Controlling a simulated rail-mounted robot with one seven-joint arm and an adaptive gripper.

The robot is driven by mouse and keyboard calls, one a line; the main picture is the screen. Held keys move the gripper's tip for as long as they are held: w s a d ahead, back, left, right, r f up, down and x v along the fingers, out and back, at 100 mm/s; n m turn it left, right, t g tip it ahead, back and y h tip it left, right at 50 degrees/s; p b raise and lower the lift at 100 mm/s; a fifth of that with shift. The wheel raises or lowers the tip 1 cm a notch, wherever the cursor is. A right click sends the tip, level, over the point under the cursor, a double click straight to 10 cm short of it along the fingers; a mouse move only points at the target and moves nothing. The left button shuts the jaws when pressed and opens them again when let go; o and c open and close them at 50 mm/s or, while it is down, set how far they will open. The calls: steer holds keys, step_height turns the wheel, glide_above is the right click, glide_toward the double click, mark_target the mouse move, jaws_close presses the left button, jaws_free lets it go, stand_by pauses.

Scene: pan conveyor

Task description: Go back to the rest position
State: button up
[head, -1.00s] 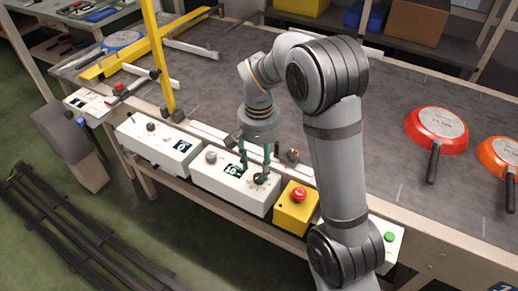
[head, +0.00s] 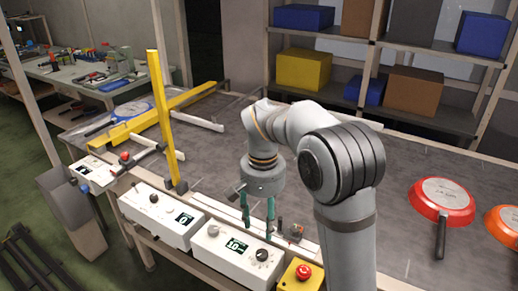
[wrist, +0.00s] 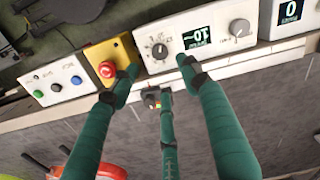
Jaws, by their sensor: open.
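My gripper (head: 257,212) hangs from the grey arm just above the conveyor's front edge, behind a white control box (head: 228,252) with a display and knobs. In the wrist view its green fingers (wrist: 158,88) are spread apart with nothing between them. The control box (wrist: 195,42) shows beyond the fingertips in that view, its display reading upside down. I cannot tell exactly how far the fingertips are from the box.
A yellow box with a red button (head: 303,273) is right of the control box. A second white box (head: 160,213) is left. A yellow post (head: 162,110) rises at the conveyor's left. Red pans (head: 443,199) lie at right. Shelves with bins (head: 303,69) stand behind.

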mark_target(262, 253)
step_height(262, 253, down, 12)
stand_by(0.6)
steer(key=shift+r, duration=0.1)
